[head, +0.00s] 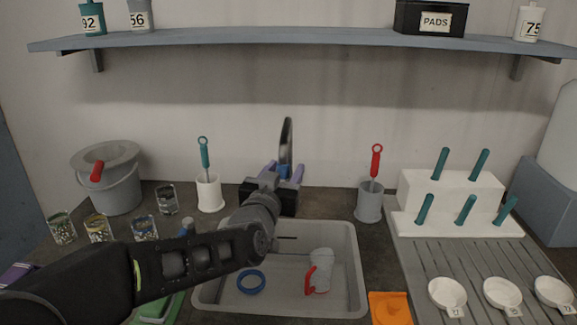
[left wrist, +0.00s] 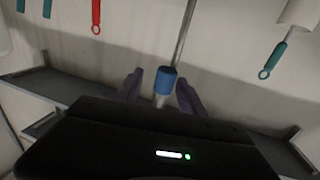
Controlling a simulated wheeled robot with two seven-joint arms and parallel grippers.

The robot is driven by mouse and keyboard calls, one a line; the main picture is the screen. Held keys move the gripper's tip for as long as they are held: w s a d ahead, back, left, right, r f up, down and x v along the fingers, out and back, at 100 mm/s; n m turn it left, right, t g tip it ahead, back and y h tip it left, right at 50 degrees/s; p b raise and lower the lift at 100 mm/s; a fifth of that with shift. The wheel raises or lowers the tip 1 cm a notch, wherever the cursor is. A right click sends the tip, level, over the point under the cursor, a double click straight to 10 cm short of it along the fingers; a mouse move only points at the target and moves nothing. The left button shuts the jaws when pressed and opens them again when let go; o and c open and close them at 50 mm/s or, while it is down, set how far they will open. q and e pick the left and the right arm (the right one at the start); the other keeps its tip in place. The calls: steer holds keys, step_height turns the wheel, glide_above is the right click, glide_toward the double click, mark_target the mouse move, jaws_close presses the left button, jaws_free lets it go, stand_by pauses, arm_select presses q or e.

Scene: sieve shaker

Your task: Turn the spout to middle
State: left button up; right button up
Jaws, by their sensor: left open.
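The metal spout (head: 287,140) rises behind the grey sink (head: 347,235), roughly above its middle. Its lower part is hidden by my left arm and gripper. My left gripper (head: 285,172) has two purple fingers, spread apart at the spout. In the left wrist view a blue-tipped end (left wrist: 165,80) on a metal rod (left wrist: 183,35) stands between the fingertips of my left gripper (left wrist: 160,90), with a visible gap to the finger at each side. Whether either finger touches it, I cannot tell. My right gripper is not in view.
A blue ring (head: 251,281) and a white cup with a red handle (head: 320,268) lie in the sink. Brush holders (head: 209,194) (head: 369,202) flank the spout. A grey bucket (head: 117,190) and jars stand left, a white rack (head: 440,200) right. A shelf (head: 300,37) runs above.

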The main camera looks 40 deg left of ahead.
arm_select(q)
steer(key=v, duration=0.4)
steer(key=shift+f, duration=0.1)
stand_by(0.5)
